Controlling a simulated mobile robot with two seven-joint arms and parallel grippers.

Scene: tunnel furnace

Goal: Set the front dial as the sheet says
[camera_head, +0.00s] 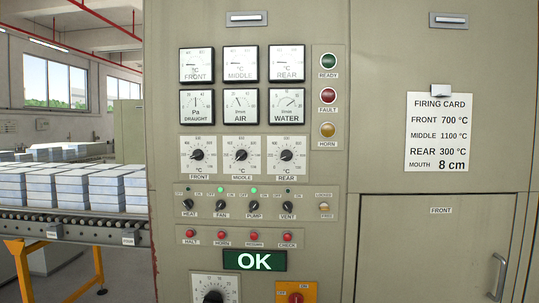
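The front dial (197,155) is a black round knob on a white scale plate, labelled FRONT, at the left of a row of three dials. Its pointer seems to be toward the lower left; the exact value is too small to read. The sheet is a white firing card (439,133) clipped to the cabinet at the right. It reads FRONT 700 °C, MIDDLE 1100 °C, REAR 300 °C, MOUTH 8 cm. The FRONT gauge (197,65) is above the dial, its needle low at the left. Neither of my grippers is in view.
The middle dial (241,155) and rear dial (287,155) sit close beside the front dial. Below are a switch row (245,205), red buttons (221,236) and a green OK display (254,261). A roller conveyor (75,226) with stacked blocks stands at the left.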

